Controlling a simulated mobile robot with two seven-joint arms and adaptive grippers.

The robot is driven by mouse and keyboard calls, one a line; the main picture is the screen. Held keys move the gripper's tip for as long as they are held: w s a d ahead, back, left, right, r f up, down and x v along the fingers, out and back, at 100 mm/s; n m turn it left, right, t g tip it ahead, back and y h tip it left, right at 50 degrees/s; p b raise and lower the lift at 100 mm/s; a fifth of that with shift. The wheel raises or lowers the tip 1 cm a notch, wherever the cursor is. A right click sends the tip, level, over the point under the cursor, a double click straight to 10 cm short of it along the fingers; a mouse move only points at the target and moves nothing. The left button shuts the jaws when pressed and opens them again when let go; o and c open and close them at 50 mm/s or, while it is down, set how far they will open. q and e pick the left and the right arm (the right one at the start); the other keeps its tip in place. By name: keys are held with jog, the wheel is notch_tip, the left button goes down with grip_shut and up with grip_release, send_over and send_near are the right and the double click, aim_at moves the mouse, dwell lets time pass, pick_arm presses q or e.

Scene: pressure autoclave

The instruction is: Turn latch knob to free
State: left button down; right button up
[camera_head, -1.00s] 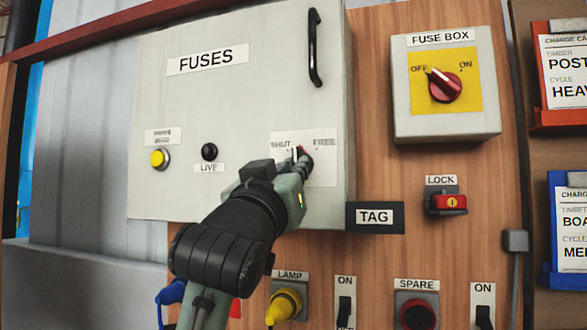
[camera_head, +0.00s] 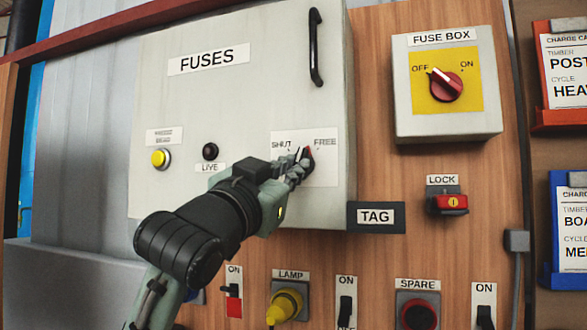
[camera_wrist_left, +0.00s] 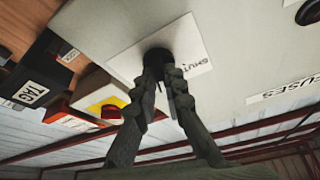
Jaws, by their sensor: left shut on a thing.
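The latch knob (camera_head: 309,157) is a small dark knob with a red mark, on a white plate marked SHUT on the left and FREE on the right. It sits low right on the grey FUSES door (camera_head: 230,105). The red mark points up, leaning toward FREE. My left gripper (camera_head: 297,165) is shut on the knob, and its fingers hide part of it. In the left wrist view the fingers (camera_wrist_left: 165,72) lie on both sides of the dark knob (camera_wrist_left: 157,53). My right gripper is not in view.
A black door handle (camera_head: 315,48) is above the knob. A TAG plate (camera_head: 376,216) sits at the door's lower right. The fuse box (camera_head: 445,85), red lock (camera_head: 448,203), lamp plug (camera_head: 285,304) and several switches are on the wooden panel around it.

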pick_arm(q)
jog(key=m+g+h, duration=0.1)
jog(key=m, duration=0.2)
jog(key=m+g+h, duration=0.1)
jog(key=m, duration=0.2)
jog(key=shift+w+a+r+m, duration=0.1)
jog(key=shift+a+m, duration=0.1)
jog(key=shift+m, duration=0.2)
jog(key=shift+m+g, duration=0.3)
jog(key=shift+g, duration=0.1)
jog(key=c, duration=1.6)
grip_release()
jog(key=v, duration=1.2)
